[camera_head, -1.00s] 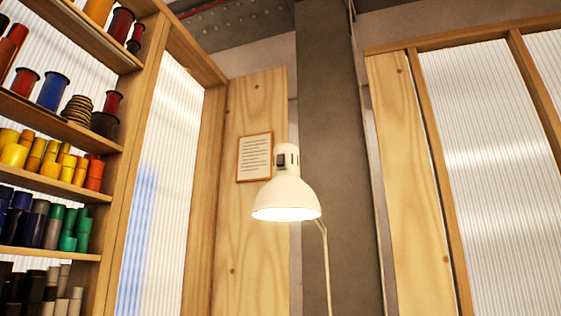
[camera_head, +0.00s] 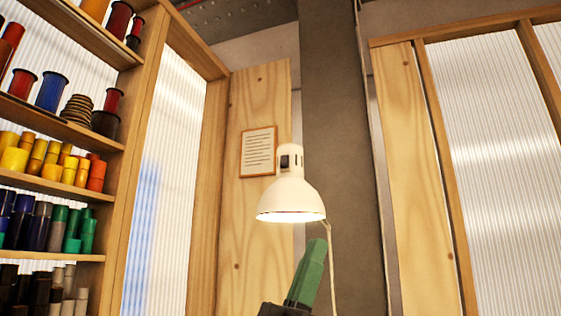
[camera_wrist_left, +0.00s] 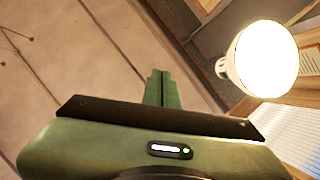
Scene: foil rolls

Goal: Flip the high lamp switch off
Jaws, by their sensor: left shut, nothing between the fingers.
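The lamp (camera_head: 291,203) has a cream shade and glows underneath, so it is lit. Its dark switch (camera_head: 285,162) sits on the narrow upper neck of the shade. A thin stand runs down from behind the shade. My left gripper (camera_head: 316,248), with green fingers, rises from the bottom just below and right of the shade, apart from it. Its fingers are together and empty. In the left wrist view the fingers (camera_wrist_left: 161,76) point up the picture, and the bright lamp opening (camera_wrist_left: 266,58) is at the upper right. The switch is hidden there. My right gripper is not in view.
Shelves (camera_head: 50,186) with coloured rolls and spools stand at the left. A framed paper (camera_head: 258,152) hangs on the wooden panel behind the lamp. A grey column (camera_head: 343,130) stands behind and right of it. The space right of the lamp looks clear.

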